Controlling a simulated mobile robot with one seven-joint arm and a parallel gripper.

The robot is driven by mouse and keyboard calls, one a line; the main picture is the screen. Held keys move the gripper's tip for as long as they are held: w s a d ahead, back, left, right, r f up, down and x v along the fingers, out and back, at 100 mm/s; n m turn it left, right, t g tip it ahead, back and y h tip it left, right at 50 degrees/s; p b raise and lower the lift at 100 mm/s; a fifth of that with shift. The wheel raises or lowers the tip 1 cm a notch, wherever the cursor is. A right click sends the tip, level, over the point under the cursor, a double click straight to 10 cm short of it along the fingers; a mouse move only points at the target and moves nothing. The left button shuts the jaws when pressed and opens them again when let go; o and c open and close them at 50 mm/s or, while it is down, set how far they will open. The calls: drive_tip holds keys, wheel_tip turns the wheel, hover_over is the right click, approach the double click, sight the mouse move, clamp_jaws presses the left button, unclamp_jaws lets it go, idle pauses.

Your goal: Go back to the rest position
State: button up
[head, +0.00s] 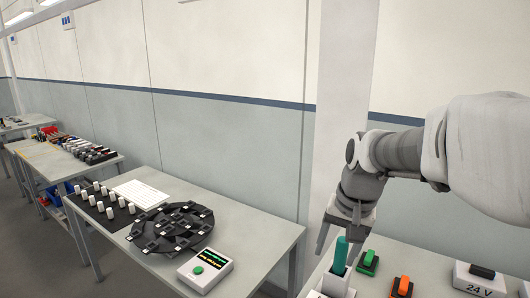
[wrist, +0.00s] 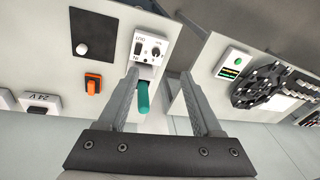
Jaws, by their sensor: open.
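My gripper (head: 346,234) points down over the near right table in the head view, with its fingers spread. In the wrist view my gripper (wrist: 160,95) is open. A teal handle (wrist: 143,97) shows between the fingers there, with free space beside it. Whether a finger touches the handle cannot be told.
A green-topped switch (head: 369,262), an orange switch (head: 402,287) and a white "24 V" box (head: 478,281) stand to the right. A table (head: 262,237) on the left holds a black round tray (head: 172,228) and a white box with a green button (head: 205,271). A wall is behind.

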drive_tip(key=s+r+n+t+h, duration=0.1)
drive_tip(key=s+r+n+t, duration=0.1)
drive_tip(key=s, duration=1.5)
drive_tip(key=shift+a+n+t, duration=0.15)
drive_tip(key=shift+n+t, duration=0.55)
drive_tip(key=shift+n, duration=0.4)
drive_tip(key=shift+r, duration=0.1)
